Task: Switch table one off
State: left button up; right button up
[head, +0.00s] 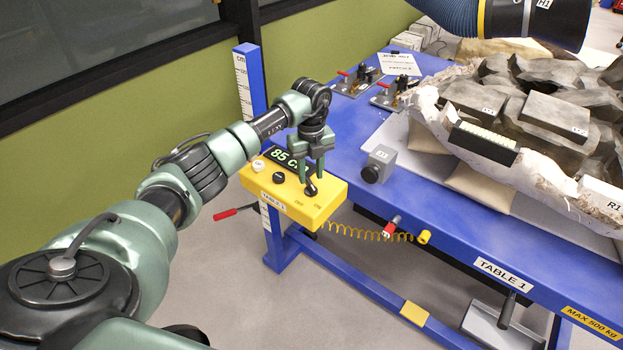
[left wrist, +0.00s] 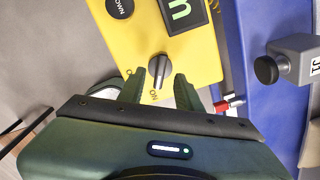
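The yellow control box (head: 290,197), labelled TABLE 1, is mounted at the corner of the blue table. Its green display (head: 290,160) is lit and reads 85 and a partly hidden unit. A dark rotary knob (left wrist: 159,68) sits on the box; in the left wrist view its narrow end points towards the ON mark. My left gripper (head: 311,176) points down over the knob. In the left wrist view my left gripper (left wrist: 159,80) is open, one finger on each side of the knob's narrow end, with gaps showing. My right gripper is not in view.
A white button (head: 258,166) and a black button (head: 278,177) are on the box. A grey block with a dark knob (head: 378,165) stands to the right on the blue table (head: 440,240). A large fossil jacket (head: 450,100) lies further right. A coiled yellow cable hangs below.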

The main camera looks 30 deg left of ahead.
aim_at(311, 184)
pick_arm(q)
jog(key=shift+f+p, duration=0.35)
jog(key=shift+f, duration=1.5)
grip_shut()
